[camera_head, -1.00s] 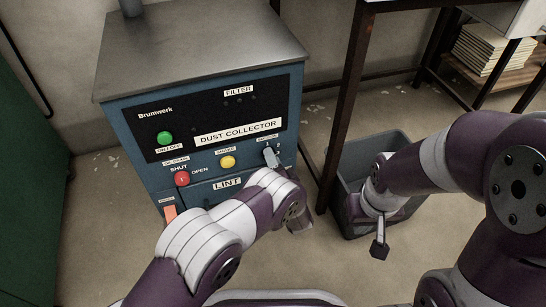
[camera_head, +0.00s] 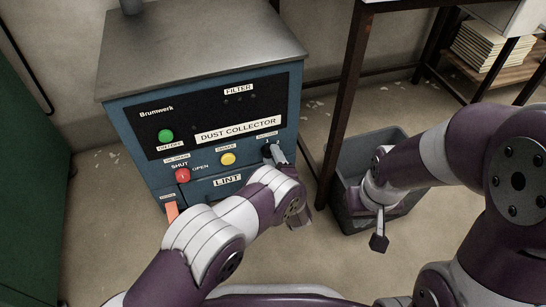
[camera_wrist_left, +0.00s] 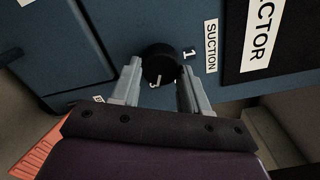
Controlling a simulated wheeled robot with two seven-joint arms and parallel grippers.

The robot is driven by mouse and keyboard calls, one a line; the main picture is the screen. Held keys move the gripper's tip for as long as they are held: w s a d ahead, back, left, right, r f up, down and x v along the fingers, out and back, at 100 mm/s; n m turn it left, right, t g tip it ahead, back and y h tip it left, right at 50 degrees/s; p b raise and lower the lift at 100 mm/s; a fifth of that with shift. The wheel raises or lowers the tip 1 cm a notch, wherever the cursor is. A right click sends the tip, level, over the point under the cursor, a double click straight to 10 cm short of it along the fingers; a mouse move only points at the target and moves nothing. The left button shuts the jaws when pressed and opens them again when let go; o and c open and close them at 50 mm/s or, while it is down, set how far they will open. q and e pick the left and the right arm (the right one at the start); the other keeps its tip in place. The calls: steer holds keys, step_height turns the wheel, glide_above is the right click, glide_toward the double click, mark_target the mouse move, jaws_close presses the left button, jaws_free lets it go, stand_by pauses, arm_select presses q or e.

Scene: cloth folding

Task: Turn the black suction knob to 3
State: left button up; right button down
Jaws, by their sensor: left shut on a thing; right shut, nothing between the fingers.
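The black suction knob (camera_wrist_left: 160,62) is between the fingertips of my left gripper (camera_wrist_left: 160,88) in the left wrist view. My left gripper is shut on it. A white 1 and a white 3 show on the panel beside the knob; its pointer mark cannot be made out. In the head view, the knob (camera_head: 267,150) is partly hidden by the left gripper (camera_head: 277,153) at the panel's right edge, under the suction label (camera_head: 267,134). My right gripper (camera_head: 379,242) is shut and empty, hanging in front of the grey bin.
The blue dust collector (camera_head: 125,125) carries a green button (camera_head: 166,136), a red knob (camera_head: 182,175) and a yellow button (camera_head: 228,159). An orange handle (camera_head: 172,211) is low at its left. A grey bin (camera_head: 345,165) and a dark table leg (camera_head: 343,100) stand to the right.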

arm_select(q)
steer(key=shift+a+f+m, duration=0.1)
steer(key=shift+m, duration=0.5)
steer(key=o, duration=1)
steer(key=shift+o, duration=0.2)
steer(key=p+v, duration=0.5)
steer(key=v, duration=0.7)
steer(key=shift+s+p, duration=0.35)
